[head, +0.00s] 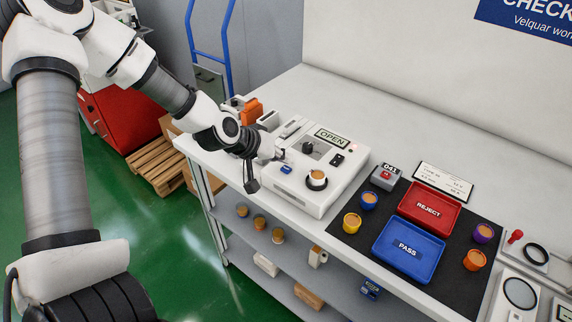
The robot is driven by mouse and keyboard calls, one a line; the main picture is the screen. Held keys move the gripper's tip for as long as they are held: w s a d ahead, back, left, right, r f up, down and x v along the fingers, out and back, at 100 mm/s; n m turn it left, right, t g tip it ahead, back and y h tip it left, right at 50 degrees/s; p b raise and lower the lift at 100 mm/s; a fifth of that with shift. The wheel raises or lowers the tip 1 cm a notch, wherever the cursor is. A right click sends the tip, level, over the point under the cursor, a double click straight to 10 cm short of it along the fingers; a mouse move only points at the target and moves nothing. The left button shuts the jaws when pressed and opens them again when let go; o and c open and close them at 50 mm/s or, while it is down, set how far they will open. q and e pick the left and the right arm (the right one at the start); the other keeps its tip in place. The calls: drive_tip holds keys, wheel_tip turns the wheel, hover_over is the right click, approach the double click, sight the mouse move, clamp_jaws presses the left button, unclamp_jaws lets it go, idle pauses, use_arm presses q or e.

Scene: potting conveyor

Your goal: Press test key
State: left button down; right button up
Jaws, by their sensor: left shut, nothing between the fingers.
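A white tester box (300,190) stands on the bench, its display (331,139) reading "OPEN". On its top are a dark round knob (308,148), a black switch (337,160) and a black-ringed socket (317,182) with an orange-brown top in it. A small blue key (286,170) sits near its front left edge; its marking is too small to read. My left gripper (279,156) is shut and empty, just above the left part of the box and close behind the blue key. Whether it touches the box I cannot tell. My right gripper is out of view.
Right of the tester, a dark mat holds a red REJECT tray (452,219), a blue PASS tray (386,251), several small cups and a grey counter box (385,177). An orange item (252,111) stands behind the gripper. The bench's back strip is clear.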

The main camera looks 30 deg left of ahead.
sight(284, 169)
use_arm(q)
wheel_tip(284, 169, up, 5)
drive_tip(key=p, duration=0.5)
idle(0.5)
idle(0.4)
